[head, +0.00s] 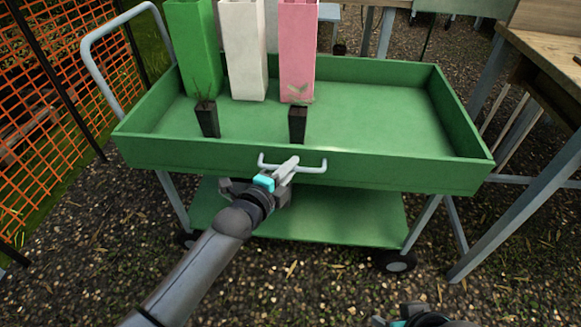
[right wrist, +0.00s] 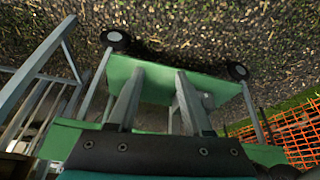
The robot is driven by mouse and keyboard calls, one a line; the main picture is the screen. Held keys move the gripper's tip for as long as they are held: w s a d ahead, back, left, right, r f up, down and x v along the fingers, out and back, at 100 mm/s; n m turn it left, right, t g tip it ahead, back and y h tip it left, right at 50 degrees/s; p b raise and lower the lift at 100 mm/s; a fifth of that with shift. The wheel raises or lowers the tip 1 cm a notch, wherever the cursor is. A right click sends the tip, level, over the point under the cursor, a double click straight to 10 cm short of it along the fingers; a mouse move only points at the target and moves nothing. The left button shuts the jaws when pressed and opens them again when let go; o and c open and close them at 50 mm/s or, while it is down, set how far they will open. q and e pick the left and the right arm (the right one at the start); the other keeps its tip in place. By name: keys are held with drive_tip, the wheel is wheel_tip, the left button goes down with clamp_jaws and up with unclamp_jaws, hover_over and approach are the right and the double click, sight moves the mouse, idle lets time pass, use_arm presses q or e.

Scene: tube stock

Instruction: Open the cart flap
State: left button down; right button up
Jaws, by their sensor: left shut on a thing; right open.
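The green cart (head: 390,128) stands in front of me with its front flap (head: 400,170) upright, closing the tray's near side. A pale grey bar handle (head: 312,168) is on the flap's outer face. My left gripper (head: 286,170) is shut on the handle near its middle; its fingers hide part of the bar. My right gripper (head: 425,317) shows only partly at the bottom edge of the head view. In the right wrist view its two fingers (right wrist: 157,95) are spread and empty, with the cart's lower shelf (right wrist: 215,88) beyond them.
Green (head: 194,50), white (head: 243,50) and pink (head: 298,50) tall containers stand in the tray. Two small black pots (head: 208,120) (head: 297,124) stand nearer the flap. A wooden table (head: 545,55) is at the right, orange mesh fencing (head: 60,90) at the left. Gravel (head: 340,290) lies clear before the cart.

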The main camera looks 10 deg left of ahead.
use_arm(q)
drive_tip(key=shift+f, duration=0.1)
idle(0.7)
